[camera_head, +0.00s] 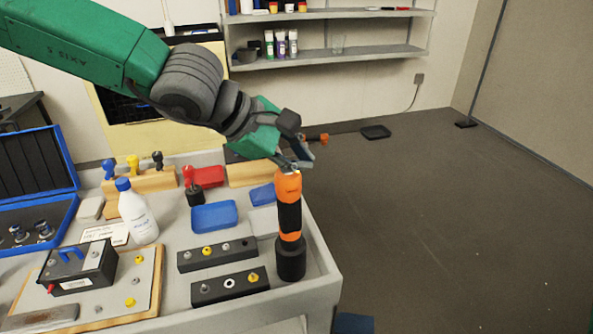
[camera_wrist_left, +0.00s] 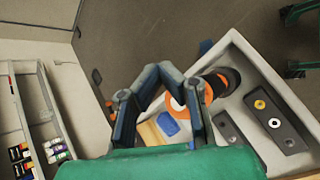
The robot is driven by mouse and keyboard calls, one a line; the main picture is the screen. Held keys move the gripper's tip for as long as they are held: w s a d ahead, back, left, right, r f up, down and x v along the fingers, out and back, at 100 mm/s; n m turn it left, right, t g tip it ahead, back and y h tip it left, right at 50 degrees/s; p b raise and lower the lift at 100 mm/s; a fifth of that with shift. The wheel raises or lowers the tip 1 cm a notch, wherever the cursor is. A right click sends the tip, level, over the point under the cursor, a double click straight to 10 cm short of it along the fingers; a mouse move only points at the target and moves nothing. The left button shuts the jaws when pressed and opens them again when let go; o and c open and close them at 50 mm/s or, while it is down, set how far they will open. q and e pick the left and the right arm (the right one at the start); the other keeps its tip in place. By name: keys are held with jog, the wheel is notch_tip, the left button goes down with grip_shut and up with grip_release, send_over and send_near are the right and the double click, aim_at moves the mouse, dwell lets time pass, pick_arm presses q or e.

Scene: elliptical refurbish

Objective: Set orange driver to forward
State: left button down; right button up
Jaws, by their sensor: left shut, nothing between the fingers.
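The orange driver (camera_head: 289,205), orange with a black grip band, stands upright in a black round base (camera_head: 291,262) at the bench's right end. My left gripper (camera_head: 304,161) is at the driver's top end, slightly to its right in the head view. In the left wrist view the fingers (camera_wrist_left: 167,72) close toward each other with nothing held, and the driver (camera_wrist_left: 207,92) shows partly behind the right finger. I cannot tell whether the fingers touch it. Its direction setting is too small to read. My right gripper is not in view.
The bench (camera_head: 329,283) has a raised rim. Near the driver are black blocks with knobs (camera_head: 230,287), a blue tray (camera_head: 214,216) and a white bottle (camera_head: 138,212). A wall shelf (camera_head: 330,54) stands behind. The floor (camera_head: 440,230) right of the bench is clear.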

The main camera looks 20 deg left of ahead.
aim_at(281, 170)
pick_arm(q)
jog(key=shift+a, duration=0.5)
jog(key=shift+a+f, duration=0.15)
jog(key=shift+a, duration=0.75)
jog(key=shift+d, duration=0.7)
jog(key=shift+d+f, duration=0.2)
jog(key=shift+d, duration=0.3)
jog(key=shift+a+f, duration=0.15)
jog(key=shift+a, duration=0.4)
jog(key=shift+s+a+f+b, duration=0.2)
jog(key=shift+a+b, duration=0.1)
jog(key=shift+a, duration=0.15)
jog(key=shift+w+d, duration=0.1)
jog(key=shift+d, duration=0.65)
jog(key=shift+w+a+r+p, duration=0.1)
jog(key=shift+a+r+p, duration=0.3)
jog(key=shift+a+p, duration=0.3)
jog(key=shift+a+r+p, duration=0.35)
jog(key=shift+a+p, duration=0.35)
jog(key=shift+r, duration=0.15)
jog(key=shift+d, duration=0.4)
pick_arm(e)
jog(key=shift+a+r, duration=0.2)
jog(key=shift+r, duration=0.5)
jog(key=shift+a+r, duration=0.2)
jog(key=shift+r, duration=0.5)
